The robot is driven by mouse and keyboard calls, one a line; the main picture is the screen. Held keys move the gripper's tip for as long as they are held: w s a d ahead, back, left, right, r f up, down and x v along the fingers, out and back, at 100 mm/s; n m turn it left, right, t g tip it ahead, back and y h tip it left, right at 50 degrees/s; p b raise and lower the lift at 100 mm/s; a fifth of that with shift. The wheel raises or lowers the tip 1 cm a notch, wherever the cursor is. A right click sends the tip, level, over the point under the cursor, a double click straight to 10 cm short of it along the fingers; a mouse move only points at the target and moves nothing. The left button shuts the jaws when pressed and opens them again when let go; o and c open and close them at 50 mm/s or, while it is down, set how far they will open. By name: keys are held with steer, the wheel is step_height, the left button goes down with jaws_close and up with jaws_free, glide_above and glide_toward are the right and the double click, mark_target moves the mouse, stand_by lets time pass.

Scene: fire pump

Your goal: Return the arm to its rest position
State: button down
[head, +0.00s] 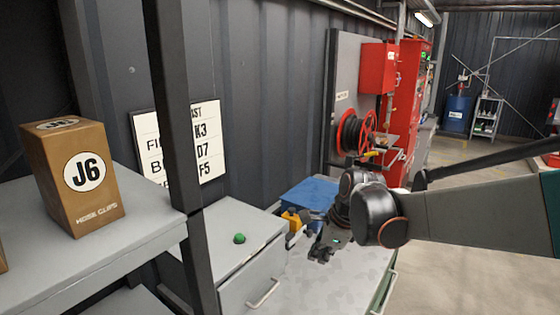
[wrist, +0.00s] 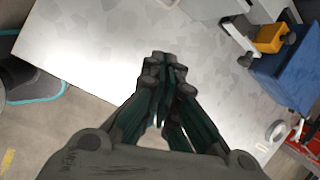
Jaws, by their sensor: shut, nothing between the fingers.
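My gripper (head: 322,248) reaches in from the right in the head view, over the grey worktop (head: 305,280). In the wrist view my gripper (wrist: 165,68) points away from the camera, with its dark green fingers together and nothing between them. The pale worktop (wrist: 100,45) lies below it. My arm is stretched out sideways across the right half of the head view.
A blue box (head: 312,192) and a yellow item (head: 291,217) are close behind my gripper. A green button (head: 239,238) sits on the grey cabinet. Open floor lies at right.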

steer(key=s+d+r+n+t+h, duration=0.1)
steer(key=s+d+n, duration=0.3)
steer(key=s+n, duration=0.6)
steer(key=s+d+r+n+t+h, duration=0.2)
steer(key=s+d+n, duration=0.3)
steer(key=s+n, duration=0.5)
steer(key=s, duration=0.3)
steer(key=shift+s+d+t+b, duration=0.3)
